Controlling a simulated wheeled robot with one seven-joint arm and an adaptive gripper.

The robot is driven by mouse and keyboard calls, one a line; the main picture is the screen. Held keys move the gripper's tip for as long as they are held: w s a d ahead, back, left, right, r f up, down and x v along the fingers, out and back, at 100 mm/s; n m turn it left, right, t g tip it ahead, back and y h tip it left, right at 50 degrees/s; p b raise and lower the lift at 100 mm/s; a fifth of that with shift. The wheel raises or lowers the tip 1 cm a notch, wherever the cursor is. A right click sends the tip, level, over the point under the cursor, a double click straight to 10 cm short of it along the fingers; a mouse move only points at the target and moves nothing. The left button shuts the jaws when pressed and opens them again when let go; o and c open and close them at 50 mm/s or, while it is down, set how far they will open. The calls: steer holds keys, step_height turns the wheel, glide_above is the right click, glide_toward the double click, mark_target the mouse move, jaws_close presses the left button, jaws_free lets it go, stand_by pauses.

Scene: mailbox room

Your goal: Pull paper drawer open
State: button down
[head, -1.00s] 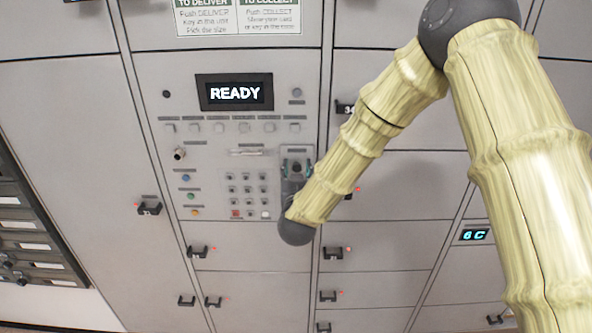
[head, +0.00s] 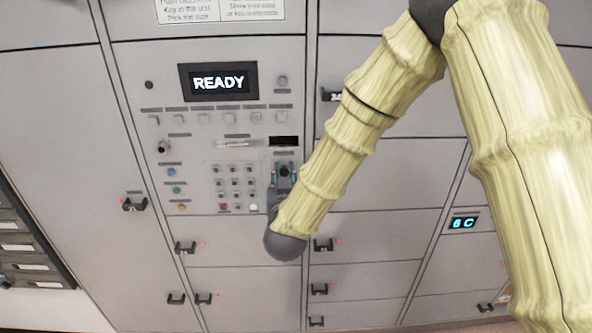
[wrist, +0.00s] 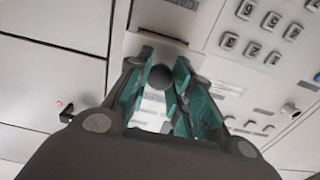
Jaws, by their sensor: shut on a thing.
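The paper drawer (head: 284,158) is a small grey front at the lower right of the control panel, beside the keypad. A black opening (head: 284,141) shows just above it, so it seems to stand partly out. My gripper (head: 284,172) is at the drawer front. In the wrist view, its teal-padded fingers (wrist: 158,85) are closed around a dark round knob (wrist: 161,77). The drawer front (wrist: 150,98) shows pale behind the fingers. How far the drawer is out cannot be told exactly.
The keypad (head: 235,187) lies close to the left of my gripper. A READY display (head: 218,82) is above. Locker doors with small black handles surround the panel, such as one handle (head: 323,245) just below right of my wrist. A dark slatted unit (head: 25,245) stands at the left.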

steer(key=shift+s, duration=0.65)
steer(key=c, duration=1.2)
jaws_free()
steer(key=shift+d, duration=0.1)
steer(key=s+d, duration=0.1)
steer(key=s, duration=1.1)
